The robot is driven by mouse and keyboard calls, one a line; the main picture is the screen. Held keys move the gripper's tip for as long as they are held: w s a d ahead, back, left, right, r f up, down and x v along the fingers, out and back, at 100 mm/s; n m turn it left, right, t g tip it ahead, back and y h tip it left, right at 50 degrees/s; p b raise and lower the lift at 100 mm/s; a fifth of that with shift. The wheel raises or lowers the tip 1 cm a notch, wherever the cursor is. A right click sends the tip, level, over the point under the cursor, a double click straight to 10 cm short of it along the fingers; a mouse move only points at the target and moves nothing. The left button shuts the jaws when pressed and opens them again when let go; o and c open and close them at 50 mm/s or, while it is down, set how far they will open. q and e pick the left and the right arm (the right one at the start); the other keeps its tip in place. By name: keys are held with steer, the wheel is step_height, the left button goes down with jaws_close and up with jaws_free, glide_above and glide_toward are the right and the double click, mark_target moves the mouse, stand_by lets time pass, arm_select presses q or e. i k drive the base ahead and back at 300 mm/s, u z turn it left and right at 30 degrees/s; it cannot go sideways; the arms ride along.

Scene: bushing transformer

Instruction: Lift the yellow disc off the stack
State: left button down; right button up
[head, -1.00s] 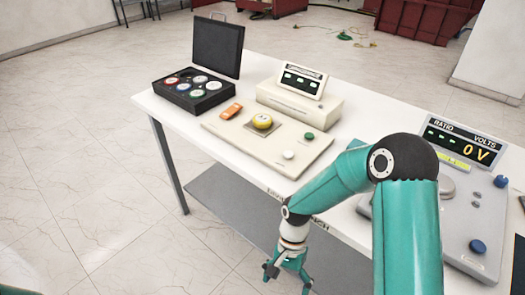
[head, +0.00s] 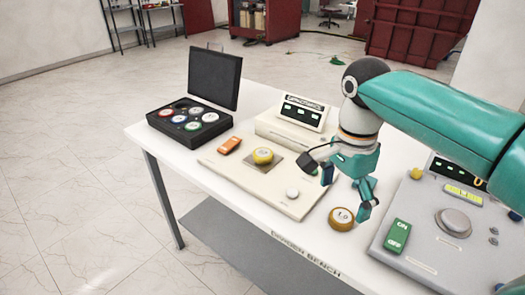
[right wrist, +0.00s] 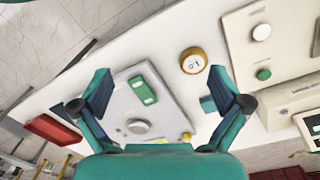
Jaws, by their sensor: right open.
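A yellow disc (head: 263,155) with a pale top sits on a square plate on the cream capacitance unit (head: 290,197). I cannot tell how many pieces are stacked there. A second, brass-yellow disc (head: 341,217) with a white top marked about 1.0 lies on the bare bench top; it also shows in the right wrist view (right wrist: 193,61). My right gripper (head: 346,188) is open and empty above the bench, close to this second disc and right of the disc on the unit. In the right wrist view, its fingers (right wrist: 160,80) are spread wide with nothing between them at fingertip level. My left gripper is not in view.
An open black case (head: 190,122) with several coloured discs stands at the back left of the bench. The grey ratio meter (head: 420,235), with a green switch (head: 397,236), is at the right. A white button (head: 292,193) rises from the cream unit. The bench front edge is clear.

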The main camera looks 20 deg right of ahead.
mark_target(261, 156)
steer(key=i, duration=1.3)
steer(key=u, duration=0.05)
